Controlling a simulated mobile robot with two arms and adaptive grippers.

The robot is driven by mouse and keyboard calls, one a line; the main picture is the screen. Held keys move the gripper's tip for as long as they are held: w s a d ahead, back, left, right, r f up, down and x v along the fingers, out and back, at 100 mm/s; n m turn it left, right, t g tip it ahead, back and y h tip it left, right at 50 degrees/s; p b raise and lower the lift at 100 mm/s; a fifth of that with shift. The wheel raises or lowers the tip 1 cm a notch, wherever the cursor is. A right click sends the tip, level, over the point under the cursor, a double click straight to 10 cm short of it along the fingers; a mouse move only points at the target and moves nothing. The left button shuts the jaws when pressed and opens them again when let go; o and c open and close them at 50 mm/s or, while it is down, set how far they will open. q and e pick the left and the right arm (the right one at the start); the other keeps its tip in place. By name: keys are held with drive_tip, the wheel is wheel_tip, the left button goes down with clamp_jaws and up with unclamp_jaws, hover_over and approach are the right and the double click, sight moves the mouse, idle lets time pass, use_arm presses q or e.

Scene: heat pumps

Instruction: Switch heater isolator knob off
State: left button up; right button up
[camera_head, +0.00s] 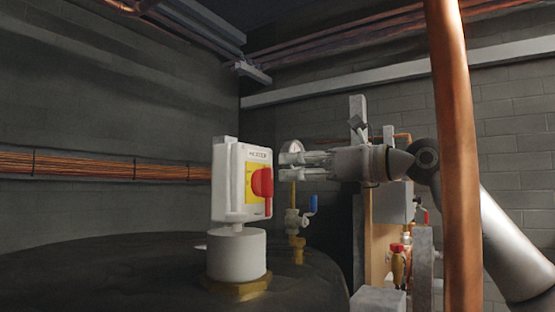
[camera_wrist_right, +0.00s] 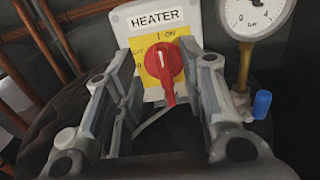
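The heater isolator is a white box (camera_head: 228,183) with a yellow plate and a red knob (camera_head: 262,183), standing on a white cylinder on top of a dark tank. In the right wrist view the box reads HEATER (camera_wrist_right: 155,18), and the red knob (camera_wrist_right: 165,66) has its handle pointing down, with ON marked above it. My right gripper (camera_head: 282,163) comes in from the right, at about the knob's height or slightly above. Its fingers (camera_wrist_right: 160,92) are spread apart with the knob framed between them. I cannot tell whether they touch it. My left gripper is not in view.
A pressure gauge (camera_wrist_right: 255,15) on a brass pipe with a blue-handled valve (camera_wrist_right: 262,104) stands just right of the isolator. A thick copper pipe (camera_head: 455,150) runs vertically in front of my right arm. The dark tank top (camera_head: 120,270) is clear to the left.

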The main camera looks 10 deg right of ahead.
sight(272, 169)
drive_tip(key=p+x, duration=0.1)
drive_tip(key=x, duration=0.4)
drive_tip(key=shift+p, duration=0.4)
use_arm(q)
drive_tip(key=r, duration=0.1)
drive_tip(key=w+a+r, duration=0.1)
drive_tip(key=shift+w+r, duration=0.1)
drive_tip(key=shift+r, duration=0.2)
use_arm(e)
drive_tip(key=shift+c, duration=0.3)
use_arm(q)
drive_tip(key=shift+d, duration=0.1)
use_arm(e)
clamp_jaws()
